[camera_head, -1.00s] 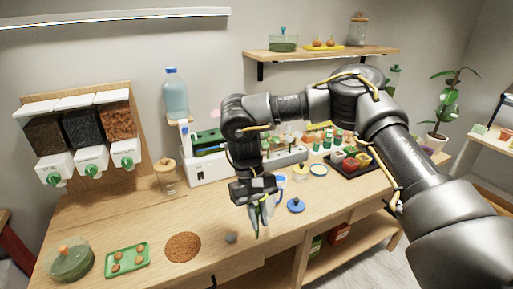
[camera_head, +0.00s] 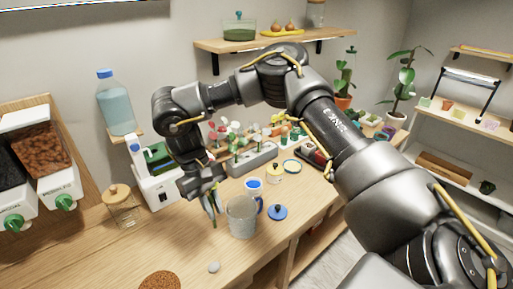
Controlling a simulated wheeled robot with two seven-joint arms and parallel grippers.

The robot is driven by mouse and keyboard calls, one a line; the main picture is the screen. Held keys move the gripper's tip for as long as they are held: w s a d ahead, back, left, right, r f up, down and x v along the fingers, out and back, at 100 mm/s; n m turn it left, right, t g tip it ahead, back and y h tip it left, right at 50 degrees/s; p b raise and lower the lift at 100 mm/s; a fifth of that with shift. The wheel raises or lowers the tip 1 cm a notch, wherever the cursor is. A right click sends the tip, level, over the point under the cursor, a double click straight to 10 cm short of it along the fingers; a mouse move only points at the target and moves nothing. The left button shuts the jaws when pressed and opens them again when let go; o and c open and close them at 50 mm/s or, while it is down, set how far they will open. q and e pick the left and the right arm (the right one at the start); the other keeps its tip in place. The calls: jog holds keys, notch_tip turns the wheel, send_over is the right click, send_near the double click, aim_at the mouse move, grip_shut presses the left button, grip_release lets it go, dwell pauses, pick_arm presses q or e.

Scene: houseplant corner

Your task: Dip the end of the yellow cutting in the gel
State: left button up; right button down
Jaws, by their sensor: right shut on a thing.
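My right gripper (camera_head: 211,207) points down over the table, just left of a grey cup (camera_head: 242,218). It is shut on a thin cutting, whose green stem (camera_head: 214,223) shows below the fingertips. The fingers hide most of the cutting, and I cannot make out its yellow. A small pot with blue gel (camera_head: 254,183) stands open behind the grey cup. A blue lid (camera_head: 278,212) lies on the table to its right. My left gripper is not in view.
A grey rack (camera_head: 252,160) of cuttings stands behind. A corked jar (camera_head: 121,208) stands left, a small grey stone (camera_head: 213,267) in front. The front left tabletop is mostly clear.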

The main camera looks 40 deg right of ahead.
jog(key=w+d+f+n+t+h+p, duration=0.1)
jog(key=w+f+n+t+h+p, duration=0.3)
jog(key=n, duration=1.1)
pick_arm(q)
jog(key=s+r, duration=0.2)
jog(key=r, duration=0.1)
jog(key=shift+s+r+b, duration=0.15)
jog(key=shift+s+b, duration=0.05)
jog(key=shift+b, duration=0.15)
pick_arm(e)
jog(key=w+d+r+n+t+y, duration=0.1)
jog(key=w+d+n+t+y, duration=0.1)
jog(key=d+n, duration=0.3)
jog(key=w+d+r+n+t+y, duration=0.1)
jog(key=d+n, duration=0.4)
jog(key=d, duration=0.6)
jog(key=w+d+r+n+t+y, duration=0.1)
jog(key=w+d+n+t+y, duration=0.2)
jog(key=d, duration=0.5)
jog(key=shift+w+d+r+n+t, duration=0.3)
jog(key=shift+w+d+n+t, duration=0.15)
jog(key=shift+n, duration=0.75)
jog(key=shift+a+f, duration=0.1)
jog(key=shift+a, duration=0.05)
notch_tip(320, 180, down, 6)
jog(key=b, duration=0.5)
jog(key=shift+b, duration=0.3)
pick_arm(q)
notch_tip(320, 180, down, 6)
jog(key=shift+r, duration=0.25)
